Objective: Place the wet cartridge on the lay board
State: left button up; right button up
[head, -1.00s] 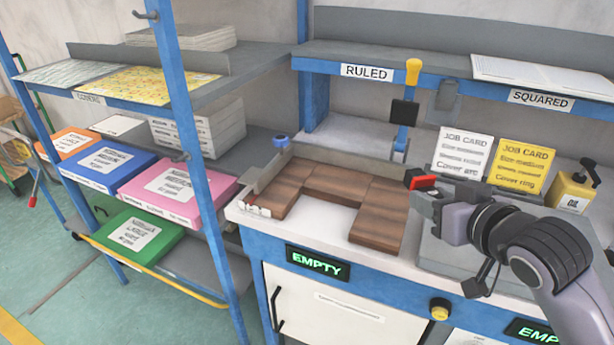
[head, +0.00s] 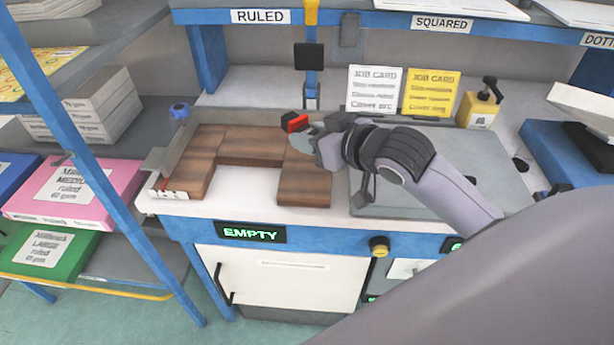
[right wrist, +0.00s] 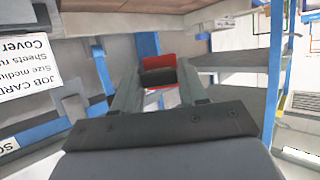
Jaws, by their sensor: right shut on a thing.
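My right gripper (head: 312,137) is shut on a small red and black block (head: 295,122), which I take to be the wet cartridge. In the right wrist view the block (right wrist: 158,70) sits between the fingertips of the gripper (right wrist: 160,90), red behind and black in front. A brown U-shaped wooden board (head: 305,183), which I take to be the lay board, lies on the white bench top with its opening to the front. The held block appears at the back right corner of the board; its height above it is unclear. My left gripper is not in view.
A low grey fence (head: 185,135) with a blue knob (head: 180,111) borders the board. A grey slab (head: 450,155) lies right of it. A shelf rack is left.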

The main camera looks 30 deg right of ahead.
aim_at(311, 188)
notch_tip(311, 188, down, 10)
jog(key=shift+f+b, duration=0.25)
jog(key=shift+b, duration=0.2)
jog(key=shift+f, duration=0.15)
jog(key=o, duration=1.2)
jog(key=shift+c, duration=0.2)
jog(key=shift+r, duration=0.2)
jog(key=v, duration=1.2)
jog(key=shift+f, duration=0.1)
